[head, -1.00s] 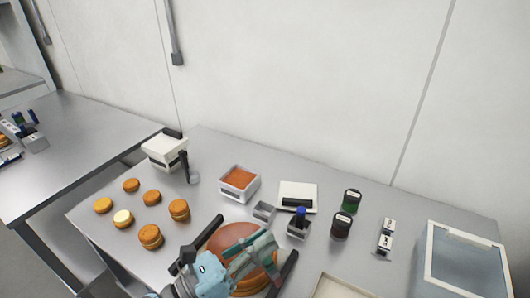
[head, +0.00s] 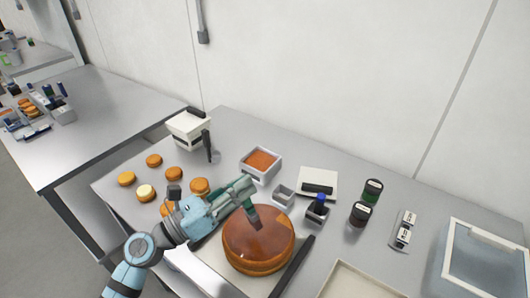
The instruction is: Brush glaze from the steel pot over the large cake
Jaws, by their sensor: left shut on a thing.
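The large cake (head: 258,240) is a round, glossy brown cake at the front middle of the bench, on a pale tray. My left gripper (head: 247,198) reaches in from the left over the cake's back edge. It is shut on a brush (head: 254,217), of which only a dark reddish-brown end shows, pointing down at the cake top. I cannot tell whether it touches. A small, square steel pot (head: 284,196) stands just behind and right of the cake; its contents are unclear. My right gripper is out of view.
Several small round cakes (head: 127,179) stand at the left. A black bar (head: 292,268) lies right of the cake.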

